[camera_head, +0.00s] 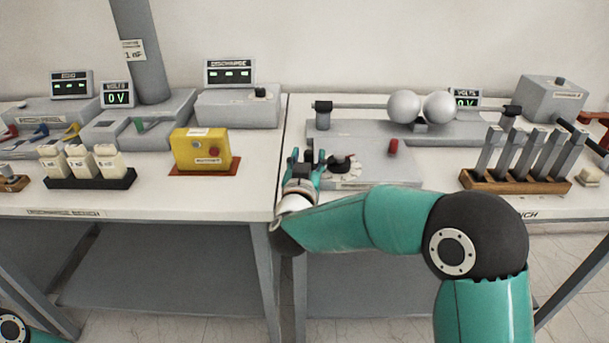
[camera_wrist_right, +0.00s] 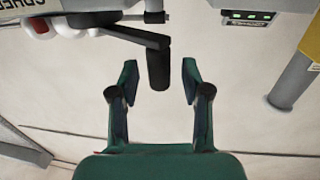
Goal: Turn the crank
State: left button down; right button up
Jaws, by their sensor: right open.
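The crank shows in the right wrist view as a dark arm (camera_wrist_right: 133,37) ending in a black cylindrical handle (camera_wrist_right: 158,70). My right gripper (camera_wrist_right: 160,80) is open, with one teal fingertip on each side of the handle and a visible gap on both sides. In the head view my right gripper (camera_head: 303,160) is at the left end of a grey box (camera_head: 375,170) with a dial and a red knob; it largely hides the crank there. My left gripper is not in view; only a bit of my left arm shows at the lower left corner.
Two metal spheres (camera_head: 404,107) stand on a grey base behind the box. A wooden rack (camera_head: 515,182) with several grey bars is to the right. A yellow box (camera_head: 202,150) is on the left table. A narrow gap separates the two tables.

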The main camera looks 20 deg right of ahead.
jog(key=v, duration=1.1)
